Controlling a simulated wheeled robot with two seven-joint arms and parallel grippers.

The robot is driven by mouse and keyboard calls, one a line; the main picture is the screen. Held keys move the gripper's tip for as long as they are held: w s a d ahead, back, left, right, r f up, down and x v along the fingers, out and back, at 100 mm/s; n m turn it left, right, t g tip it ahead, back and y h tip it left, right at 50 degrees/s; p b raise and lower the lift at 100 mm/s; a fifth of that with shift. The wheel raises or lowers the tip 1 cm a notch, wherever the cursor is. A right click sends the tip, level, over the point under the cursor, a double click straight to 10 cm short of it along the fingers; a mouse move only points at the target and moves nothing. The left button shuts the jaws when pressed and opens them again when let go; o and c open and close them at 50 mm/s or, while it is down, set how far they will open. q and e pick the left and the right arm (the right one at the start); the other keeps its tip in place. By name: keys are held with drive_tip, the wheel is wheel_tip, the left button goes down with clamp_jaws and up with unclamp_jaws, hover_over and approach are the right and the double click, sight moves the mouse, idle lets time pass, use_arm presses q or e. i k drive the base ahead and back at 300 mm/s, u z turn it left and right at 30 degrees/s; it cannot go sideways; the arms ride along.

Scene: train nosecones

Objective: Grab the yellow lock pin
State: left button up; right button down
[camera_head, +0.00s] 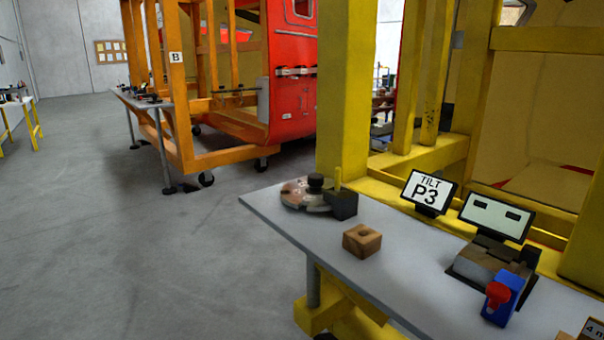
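A thin upright yellow pin (338,180), which looks like the lock pin, stands at the dark block (344,205) on the grey table (290,227). It is hard to pick out against the yellow post behind it. Beside the block on the left is a round disc (296,194) with a black knob (316,184) on it. How deep the pin sits in the block is hidden. Neither of my grippers can be made out in the head view.
To the right stand a "TILT P3" sign (429,191), a screen (496,217) and a blue box with a red knob (503,298). A yellow frame (345,90) rises behind. The floor at left is clear.

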sight(338, 170)
drive_tip(key=i, duration=0.15)
drive_tip(key=u, duration=1.9)
drive_tip(key=i, duration=2.15)
drive_tip(key=z, duration=0.9)
